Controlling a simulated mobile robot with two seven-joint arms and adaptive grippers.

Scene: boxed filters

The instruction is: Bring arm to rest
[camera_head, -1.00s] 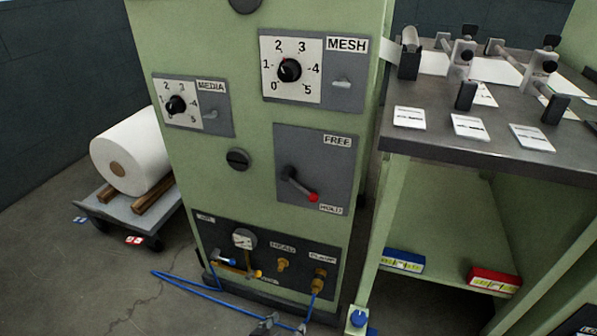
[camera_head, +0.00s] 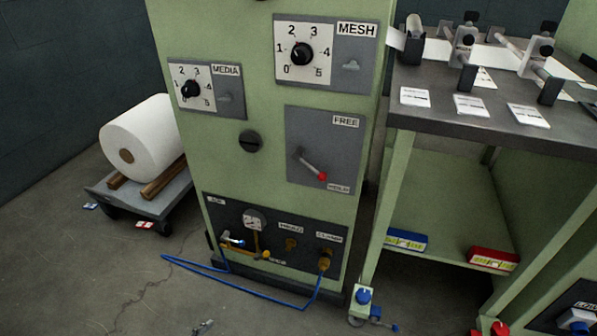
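A small grey tip, apparently my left gripper (camera_head: 203,328), shows at the bottom edge, left of centre. Only its end is in frame, over the floor in front of the green cabinet (camera_head: 265,100). It appears apart from everything, and whether it is open or shut cannot be made out. My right gripper is not in view. The blue hose (camera_head: 245,295) runs from the left port of the lower panel along the floor and up to the clamp port (camera_head: 325,264). The lever (camera_head: 313,168) with a red tip points down right towards HOLD.
A white roll (camera_head: 155,135) lies on a low cart (camera_head: 130,203) at the left. A steel-topped bench (camera_head: 440,120) stands at the right, with a blue box (camera_head: 405,240) and a red box (camera_head: 493,260) on its shelf.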

